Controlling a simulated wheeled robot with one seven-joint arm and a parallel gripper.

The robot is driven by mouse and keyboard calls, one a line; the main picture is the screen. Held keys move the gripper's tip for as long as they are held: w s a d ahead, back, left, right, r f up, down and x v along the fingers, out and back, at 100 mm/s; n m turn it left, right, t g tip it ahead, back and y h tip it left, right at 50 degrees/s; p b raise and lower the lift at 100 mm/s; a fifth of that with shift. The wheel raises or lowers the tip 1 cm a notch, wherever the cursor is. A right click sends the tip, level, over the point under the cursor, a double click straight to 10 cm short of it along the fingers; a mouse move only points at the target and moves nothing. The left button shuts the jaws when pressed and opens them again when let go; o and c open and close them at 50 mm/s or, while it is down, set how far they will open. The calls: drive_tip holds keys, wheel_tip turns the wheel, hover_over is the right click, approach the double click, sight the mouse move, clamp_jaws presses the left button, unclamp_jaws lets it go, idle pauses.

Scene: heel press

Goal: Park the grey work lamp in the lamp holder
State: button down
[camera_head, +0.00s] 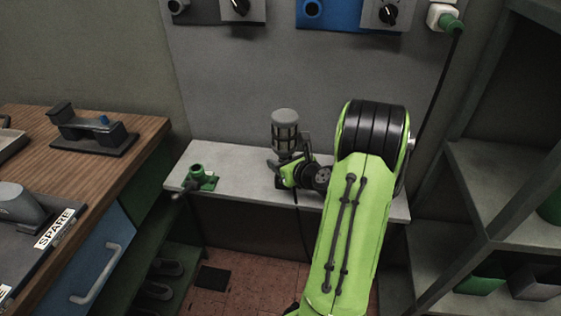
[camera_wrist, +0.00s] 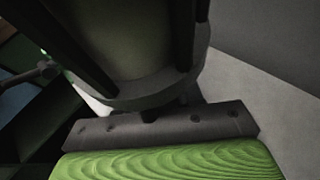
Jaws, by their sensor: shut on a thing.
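The grey work lamp (camera_head: 285,126), with a grey cap and a dark cage, stands about upright over the pale shelf in the head view. My gripper (camera_head: 282,165) is shut on its lower part; the grip itself is partly hidden. In the wrist view the lamp's cage and rim (camera_wrist: 150,85) fill the upper middle, close behind a dark jaw bar and green ribbed pad. A green clamp-like fitting with a round socket (camera_head: 198,177), seemingly the lamp holder, sits on the shelf's left end, left of my gripper and apart from the lamp.
The pale shelf (camera_head: 235,160) is clear between fitting and lamp. A grey panel (camera_head: 240,85) rises behind it, with switch boxes above. A green plug sits in a socket (camera_head: 444,18), its cable hanging down. A wooden bench (camera_head: 130,125) stands left, a grey rack (camera_head: 480,170) right.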

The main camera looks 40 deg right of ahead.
drive_tip(key=shift+f, duration=0.1)
drive_tip(key=c, duration=0.6)
unclamp_jaws()
drive_tip(key=shift+c, duration=0.2)
drive_tip(key=b+v, duration=0.1)
drive_tip(key=v, duration=1.4)
drive_tip(key=shift+s+b, duration=0.3)
drive_tip(key=shift+b, duration=0.05)
drive_tip(key=shift+a, duration=0.25)
